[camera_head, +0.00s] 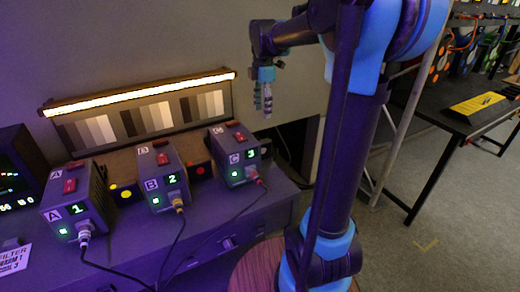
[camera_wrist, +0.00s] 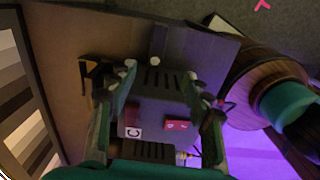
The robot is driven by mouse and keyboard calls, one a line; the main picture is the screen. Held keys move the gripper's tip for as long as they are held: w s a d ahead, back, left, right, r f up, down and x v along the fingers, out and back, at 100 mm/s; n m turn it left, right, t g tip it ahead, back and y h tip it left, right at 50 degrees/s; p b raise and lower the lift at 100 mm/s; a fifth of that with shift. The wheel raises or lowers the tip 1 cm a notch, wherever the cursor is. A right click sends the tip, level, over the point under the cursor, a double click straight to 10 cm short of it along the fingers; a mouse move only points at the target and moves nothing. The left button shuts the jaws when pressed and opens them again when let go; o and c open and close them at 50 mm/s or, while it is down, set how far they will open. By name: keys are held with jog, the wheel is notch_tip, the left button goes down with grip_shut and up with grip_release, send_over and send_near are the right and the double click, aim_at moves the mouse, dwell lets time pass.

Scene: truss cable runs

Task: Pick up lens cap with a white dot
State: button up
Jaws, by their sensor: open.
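My gripper (camera_head: 263,108) hangs fingers down in the head view, in front of the grey wall and above the back right of the bench, behind box C. In the wrist view its two fingers (camera_wrist: 161,72) are spread apart, with no object clearly held between them. I cannot make out a lens cap with a white dot for certain in either view. Small dark pieces sit between the boxes: one bears a yellow disc (camera_head: 127,194), another a red disc (camera_head: 200,170). A small pale round spot (camera_wrist: 155,61) shows between the fingers; I cannot tell what it is.
Boxes A (camera_head: 78,205), B (camera_head: 163,178) and C (camera_head: 235,156), with cables and red switches, stand on the bench (camera_head: 225,215). A light bar (camera_head: 140,92) tops grey charts behind. A dark table (camera_head: 450,105) stands right; floor is open before it.

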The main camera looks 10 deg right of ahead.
aim_at(262, 142)
jog(key=f, duration=1.7)
jog(key=shift+w+f, duration=0.1)
jog(key=shift+w, duration=0.15)
grip_shut()
